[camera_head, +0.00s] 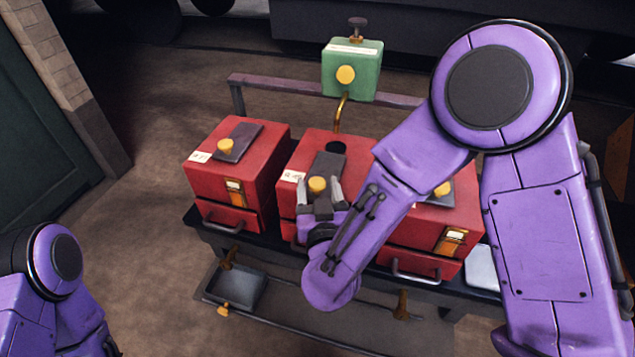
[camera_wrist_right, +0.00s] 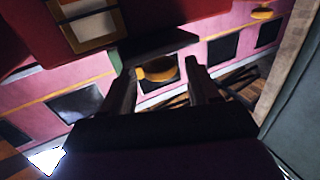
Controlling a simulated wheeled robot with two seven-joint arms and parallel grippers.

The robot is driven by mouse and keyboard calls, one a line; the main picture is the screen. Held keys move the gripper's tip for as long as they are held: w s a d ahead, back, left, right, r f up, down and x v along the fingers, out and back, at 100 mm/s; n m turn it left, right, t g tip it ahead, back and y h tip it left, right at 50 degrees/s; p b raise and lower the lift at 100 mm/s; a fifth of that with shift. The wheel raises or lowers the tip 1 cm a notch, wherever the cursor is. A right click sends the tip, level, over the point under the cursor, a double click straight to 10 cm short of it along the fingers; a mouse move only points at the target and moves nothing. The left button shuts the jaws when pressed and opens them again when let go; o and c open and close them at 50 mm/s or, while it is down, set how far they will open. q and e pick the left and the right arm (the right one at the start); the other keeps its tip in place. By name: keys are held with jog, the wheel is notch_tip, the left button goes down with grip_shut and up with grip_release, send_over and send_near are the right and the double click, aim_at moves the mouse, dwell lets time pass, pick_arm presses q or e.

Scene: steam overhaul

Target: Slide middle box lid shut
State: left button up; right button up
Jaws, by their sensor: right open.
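The middle red box (camera_head: 302,158) stands on the bench between two similar boxes. Its dark grey sliding lid (camera_head: 329,164) lies on top with a yellow knob (camera_head: 317,185). A round dark hole (camera_head: 336,148) shows uncovered behind the lid's far edge. My right gripper (camera_head: 320,184) is open, with one finger on each side of the knob; I cannot tell whether they touch it. In the right wrist view the knob (camera_wrist_right: 158,70) sits between the two fingers, below the dark lid edge (camera_wrist_right: 154,45). Only part of my left arm shows at lower left; its gripper is out of frame.
The left red box (camera_head: 245,165) has its lid on top. The right red box (camera_head: 425,240) is partly hidden by my right arm. A green tank (camera_head: 352,68) with a brass spout hangs from a rail above the middle box. A grey tray (camera_head: 238,288) sits below the bench.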

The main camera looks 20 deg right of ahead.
aim_at(326, 170)
jog(key=shift+x, duration=1.1)
jog(key=shift+a, duration=0.1)
grip_shut()
jog(key=w+d, duration=0.1)
jog(key=w, duration=0.1)
jog(key=w+d, duration=0.2)
jog(key=w, duration=0.1)
jog(key=shift+w+d+p, duration=0.3)
jog(key=shift+d+p, duration=0.1)
jog(key=shift+r, duration=0.2)
jog(key=shift+c, duration=1.3)
grip_release()
jog(key=shift+o, duration=1.3)
jog(key=shift+w+d, duration=0.1)
jog(key=shift+f, duration=0.15)
